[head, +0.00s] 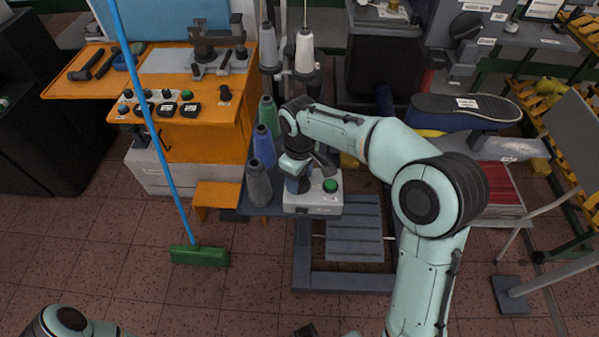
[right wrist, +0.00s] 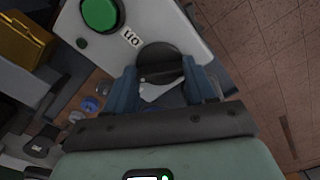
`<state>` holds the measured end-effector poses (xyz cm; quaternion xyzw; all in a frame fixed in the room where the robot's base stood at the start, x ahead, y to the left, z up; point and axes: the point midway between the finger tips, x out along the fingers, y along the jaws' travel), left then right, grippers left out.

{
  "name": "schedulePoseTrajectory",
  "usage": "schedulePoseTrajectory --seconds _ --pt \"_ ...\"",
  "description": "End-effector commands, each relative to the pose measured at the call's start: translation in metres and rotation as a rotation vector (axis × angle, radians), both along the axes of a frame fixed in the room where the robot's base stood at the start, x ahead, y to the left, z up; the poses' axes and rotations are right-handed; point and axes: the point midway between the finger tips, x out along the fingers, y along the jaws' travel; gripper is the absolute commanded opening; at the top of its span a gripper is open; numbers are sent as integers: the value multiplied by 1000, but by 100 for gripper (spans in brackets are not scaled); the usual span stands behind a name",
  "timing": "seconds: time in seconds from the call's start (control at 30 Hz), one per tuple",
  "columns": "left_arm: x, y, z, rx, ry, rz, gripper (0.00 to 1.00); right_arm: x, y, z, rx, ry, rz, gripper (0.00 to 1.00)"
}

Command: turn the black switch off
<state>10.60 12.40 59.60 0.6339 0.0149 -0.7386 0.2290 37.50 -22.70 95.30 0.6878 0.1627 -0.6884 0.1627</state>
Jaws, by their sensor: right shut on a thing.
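The black switch (right wrist: 160,62) is a round knob with a raised grip bar on the white control box (head: 312,202). It sits beside a label in the right wrist view. My right gripper (right wrist: 162,76) has its two blue-grey fingers shut on the knob, one on each side. In the head view, my right gripper (head: 300,182) reaches down onto the left part of the box and hides the switch. My left gripper cannot be made out; only part of my left arm shows at the bottom left.
A large green button (head: 330,186) is on the same box, right of my gripper. Thread cones, including a blue one (head: 263,143) and a grey one (head: 258,184), stand close on the left. A green broom (head: 200,255) leans farther left. A shoe form (head: 465,110) lies at the right.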

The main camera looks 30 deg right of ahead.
Motion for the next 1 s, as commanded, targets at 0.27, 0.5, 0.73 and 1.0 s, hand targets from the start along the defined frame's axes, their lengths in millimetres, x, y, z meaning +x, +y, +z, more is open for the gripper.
schedulePoseTrajectory --seconds 0.27,0.5,0.73,1.0 --pt "7 0 14 -1 -8 0 0 1 -1 2 0 -2 251 25" --pt "12 0 22 0 -13 0 0 1 0 2 0 -3 424 25" --pt "14 0 26 0 -16 0 0 1 0 2 -1 -4 524 25" --pt "15 0 27 0 -17 -1 0 1 0 1 0 -5 570 25"
